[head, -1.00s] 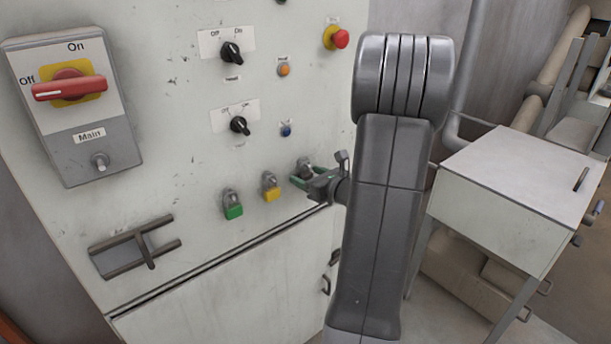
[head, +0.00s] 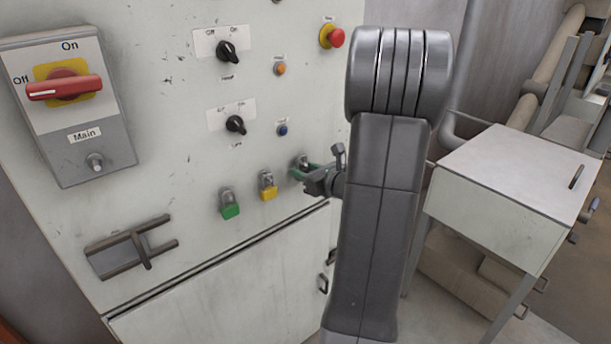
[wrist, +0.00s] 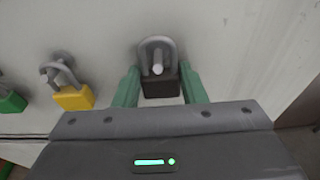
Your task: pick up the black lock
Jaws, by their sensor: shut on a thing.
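The black lock (wrist: 161,86) hangs by its grey shackle on a peg of the cabinet front, in the upper middle of the wrist view. My gripper (wrist: 160,88) has its two green fingers on either side of the lock's body and is shut on it. In the head view my gripper (head: 306,172) is at the panel, right of the yellow lock. The black lock's body is mostly hidden there behind the gripper.
A yellow lock (head: 268,187) and a green lock (head: 230,206) hang in a row to the left. Switches and buttons are above, with a red main switch (head: 64,88) at far left. A grey box (head: 500,190) stands to the right.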

